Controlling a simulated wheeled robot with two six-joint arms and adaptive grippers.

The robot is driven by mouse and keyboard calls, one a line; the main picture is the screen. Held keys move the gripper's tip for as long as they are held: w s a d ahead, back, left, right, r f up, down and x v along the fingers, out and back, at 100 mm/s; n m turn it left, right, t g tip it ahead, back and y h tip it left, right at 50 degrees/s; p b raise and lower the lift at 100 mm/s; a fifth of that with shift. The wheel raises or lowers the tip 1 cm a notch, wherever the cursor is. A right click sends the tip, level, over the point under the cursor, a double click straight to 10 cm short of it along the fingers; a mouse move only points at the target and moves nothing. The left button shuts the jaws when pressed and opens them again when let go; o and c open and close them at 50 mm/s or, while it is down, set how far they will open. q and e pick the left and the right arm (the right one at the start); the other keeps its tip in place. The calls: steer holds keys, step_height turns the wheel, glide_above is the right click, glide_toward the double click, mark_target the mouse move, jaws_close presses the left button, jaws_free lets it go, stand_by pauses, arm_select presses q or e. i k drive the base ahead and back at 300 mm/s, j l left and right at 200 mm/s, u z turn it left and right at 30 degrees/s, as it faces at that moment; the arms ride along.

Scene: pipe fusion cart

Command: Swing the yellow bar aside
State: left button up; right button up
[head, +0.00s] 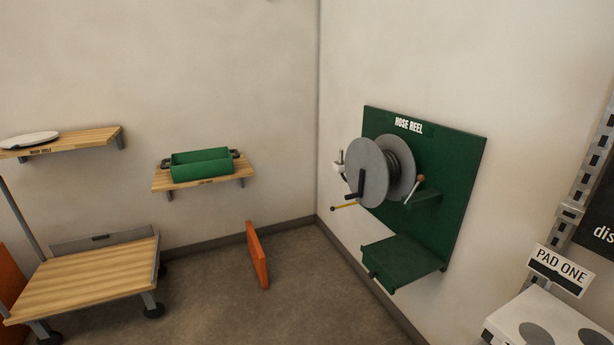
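A thin yellow bar (346,206) with a dark tip sticks out to the left from below the grey hose reel (367,172). The reel is mounted on a green wall panel (455,165) labelled HOSE REEL. The bar's inner end is hidden behind the reel's front disc. A black crank handle (354,193) is on the disc's face. A lever with a reddish knob (420,179) stands to the right of the reel, and a small white part (339,168) is at its left. Neither of my grippers is in view.
A green shelf box (403,262) projects below the reel. An orange board (257,254) stands on the floor. A wooden-topped cart (85,280) is at left, with wall shelves above holding a green bin (202,169) and white plate (30,140). PAD ONE (560,270) is at right.

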mark_target(333, 209)
steer(key=i+z, duration=0.3)
steer(key=i+j, duration=0.25)
steer(key=i, duration=0.15)
steer(key=i+j+u, duration=0.1)
steer(key=i+j, duration=0.15)
steer(key=i, duration=0.2)
steer(key=i+j, duration=0.2)
steer(key=i, duration=0.2)
steer(key=i+j+u, duration=0.1)
steer(key=i+j, duration=0.15)
steer(key=i, duration=0.15)
steer(key=i+j, duration=0.15)
steer(key=i, duration=0.3)
